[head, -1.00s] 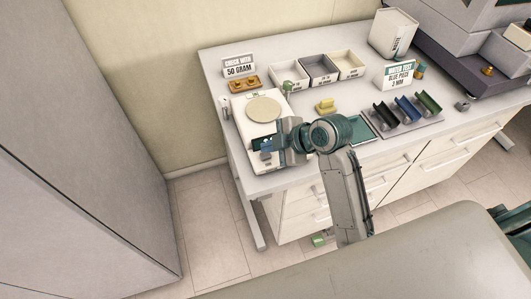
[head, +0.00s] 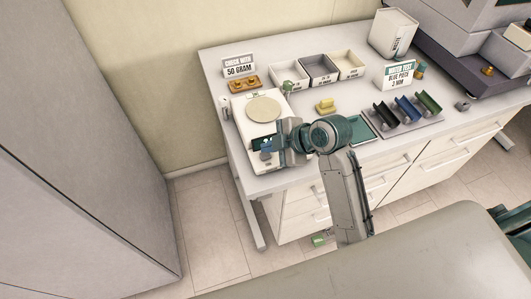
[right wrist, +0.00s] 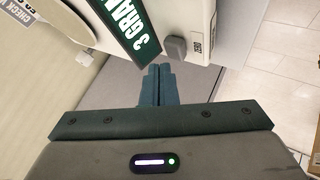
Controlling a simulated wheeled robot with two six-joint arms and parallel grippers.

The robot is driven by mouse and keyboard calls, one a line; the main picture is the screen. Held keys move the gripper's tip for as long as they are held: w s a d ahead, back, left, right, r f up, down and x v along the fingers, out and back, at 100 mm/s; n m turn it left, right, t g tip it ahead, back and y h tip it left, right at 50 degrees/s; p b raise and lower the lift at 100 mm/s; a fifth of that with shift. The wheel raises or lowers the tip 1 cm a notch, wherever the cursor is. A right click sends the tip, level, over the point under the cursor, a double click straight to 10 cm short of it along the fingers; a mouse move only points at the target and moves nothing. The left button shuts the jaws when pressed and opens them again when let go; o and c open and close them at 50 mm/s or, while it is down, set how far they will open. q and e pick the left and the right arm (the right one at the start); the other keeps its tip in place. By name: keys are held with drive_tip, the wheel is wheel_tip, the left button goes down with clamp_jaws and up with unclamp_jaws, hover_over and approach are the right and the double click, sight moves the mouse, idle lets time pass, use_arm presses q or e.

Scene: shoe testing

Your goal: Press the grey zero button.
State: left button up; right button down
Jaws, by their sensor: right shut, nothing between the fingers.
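The grey zero button (right wrist: 176,48) shows in the right wrist view on the scale's pale front edge, beside a "ZERO" label (right wrist: 206,36). The scale (head: 245,126) stands at the table's left front corner with a round beige pan (head: 264,109). Its dark display (right wrist: 128,28) shows "3 GRAM", cut off by the frame. My right gripper (head: 266,151) is at the scale's front; its fingertips (right wrist: 156,70) are shut and empty. In the wrist view they appear just below and left of the button; contact cannot be told. My left gripper is not in view.
A brass weight holder (head: 244,84) and a "50 GRAM" sign (head: 239,67) stand behind the scale. Several open trays (head: 318,68), a yellow block (head: 325,106) and coloured cradles (head: 408,109) are to the right. A tall grey cabinet (head: 80,150) stands at left.

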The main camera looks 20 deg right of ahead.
sight(270, 156)
drive_tip(key=shift+f, duration=0.3)
drive_tip(key=shift+f, duration=0.5)
idle(0.6)
idle(0.4)
drive_tip(key=shift+r+p, duration=0.85)
drive_tip(key=shift+r, duration=0.1)
wheel_tip(270, 156, up, 5)
drive_tip(key=p, duration=0.5)
idle(0.4)
